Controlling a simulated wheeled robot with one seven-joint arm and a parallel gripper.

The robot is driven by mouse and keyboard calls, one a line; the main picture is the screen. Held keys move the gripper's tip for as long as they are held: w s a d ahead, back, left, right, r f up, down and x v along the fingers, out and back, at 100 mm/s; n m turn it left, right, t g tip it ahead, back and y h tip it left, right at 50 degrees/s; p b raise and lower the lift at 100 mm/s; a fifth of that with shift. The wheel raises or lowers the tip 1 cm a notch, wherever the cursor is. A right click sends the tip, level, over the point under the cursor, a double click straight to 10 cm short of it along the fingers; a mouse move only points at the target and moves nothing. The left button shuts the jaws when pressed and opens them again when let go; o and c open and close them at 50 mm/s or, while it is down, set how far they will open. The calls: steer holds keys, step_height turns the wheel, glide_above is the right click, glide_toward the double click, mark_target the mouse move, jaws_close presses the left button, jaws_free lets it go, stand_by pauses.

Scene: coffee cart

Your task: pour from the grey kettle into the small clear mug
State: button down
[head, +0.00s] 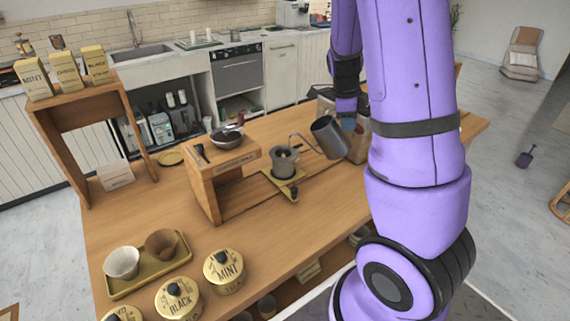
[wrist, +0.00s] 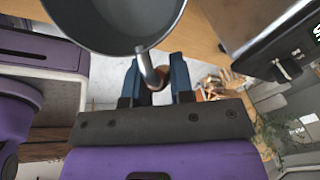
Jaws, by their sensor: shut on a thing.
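The grey kettle (head: 330,138) is held above the table, tilted to the left, with its thin spout reaching over a small grey-looking see-through mug (head: 285,165). The mug stands upright on a small tan stand (head: 268,179); something dark shows in its top. I cannot make out a stream of liquid. My gripper (head: 349,122) is at the kettle's right side, shut on its handle. In the wrist view the kettle's round body (wrist: 115,22) fills the top, and its handle sits between my blue fingertips (wrist: 156,72).
A wooden riser (head: 217,175) with a dark pan (head: 227,137) stands left of the mug. A box-like machine (head: 357,140) is just behind the kettle at right. A tray with two cups (head: 150,263) and gold tins (head: 224,272) stand at front left.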

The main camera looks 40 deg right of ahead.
steer(key=shift+r, duration=0.1)
stand_by(0.3)
steer(key=shift+w+a+r+g, duration=0.2)
steer(key=shift+r+g, duration=0.1)
steer(key=shift+r, duration=0.2)
stand_by(2.0)
steer(key=shift+s+d+f+t, duration=0.15)
steer(key=shift+d+f+t, duration=0.1)
steer(key=shift+f, duration=0.25)
steer(key=shift+s+d+f+t, duration=0.15)
steer(key=shift+f+t, duration=0.1)
steer(key=shift+f, duration=0.2)
steer(key=shift+a, duration=0.1)
steer(key=shift+r, duration=0.1)
steer(key=shift+w+a+r, duration=0.1)
steer(key=shift+r, duration=0.2)
steer(key=shift+r, duration=0.1)
stand_by(0.4)
